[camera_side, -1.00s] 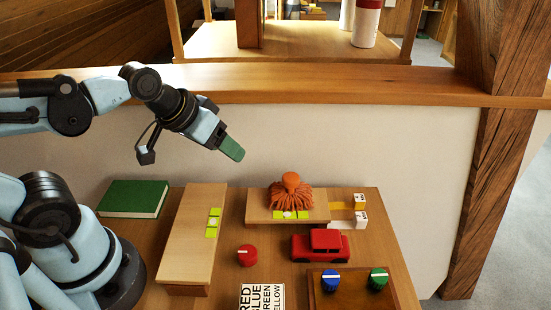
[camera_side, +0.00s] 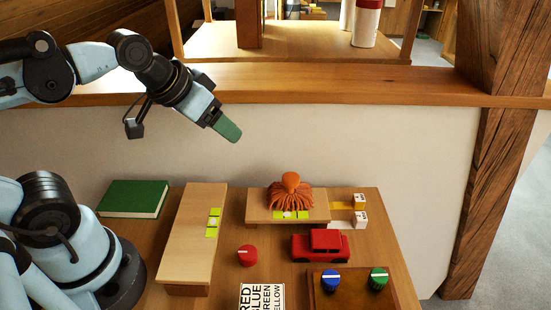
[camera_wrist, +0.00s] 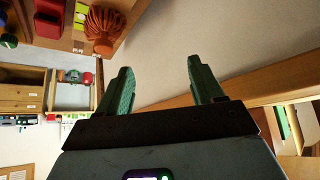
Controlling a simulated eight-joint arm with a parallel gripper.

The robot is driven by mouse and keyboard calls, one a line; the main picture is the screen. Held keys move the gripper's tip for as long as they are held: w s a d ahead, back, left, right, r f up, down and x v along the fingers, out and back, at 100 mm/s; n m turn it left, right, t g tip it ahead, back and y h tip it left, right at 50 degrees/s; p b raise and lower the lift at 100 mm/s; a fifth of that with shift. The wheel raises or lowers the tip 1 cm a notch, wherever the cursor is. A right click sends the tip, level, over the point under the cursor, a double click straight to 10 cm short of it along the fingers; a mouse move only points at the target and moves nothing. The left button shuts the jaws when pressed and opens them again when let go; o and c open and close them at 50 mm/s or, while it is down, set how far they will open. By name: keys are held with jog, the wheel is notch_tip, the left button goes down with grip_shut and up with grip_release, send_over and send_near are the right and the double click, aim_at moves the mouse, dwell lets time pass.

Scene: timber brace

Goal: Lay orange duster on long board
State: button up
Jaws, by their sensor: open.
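The orange duster (camera_side: 290,193) stands bristles down on the short board (camera_side: 262,205) at the back of the table; its round knob points up. It also shows at the top of the wrist view (camera_wrist: 103,28). The long board (camera_side: 190,243) lies left of it, with yellow-green markers (camera_side: 213,222) near its right edge. My gripper (camera_side: 228,130) is high above the table, up and left of the duster and apart from it. In the wrist view its two green fingers (camera_wrist: 160,85) are spread, with nothing between them.
A green book (camera_side: 134,198) lies at the back left. A red knob (camera_side: 247,255) and a red toy car (camera_side: 320,245) sit right of the long board. Blue (camera_side: 330,281) and green (camera_side: 378,279) knobs stand on a wooden block. A wall with a wooden ledge (camera_side: 300,85) rises behind the table.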

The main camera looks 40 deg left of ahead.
jog(key=w+d+n+t+y, duration=0.2)
jog(key=d+n+t+y, duration=0.4)
jog(key=d, duration=0.9)
jog(key=g, duration=0.1)
send_near(291, 178)
jog(key=x, duration=0.3)
jog(key=shift+w+f+y, duration=0.2)
jog(key=shift+w+y, duration=0.15)
jog(key=shift+y, duration=0.05)
jog(key=shift+g, duration=0.3)
jog(key=shift+x, duration=3.5)
jog(key=shift+r, duration=0.1)
jog(key=c, duration=1.2)
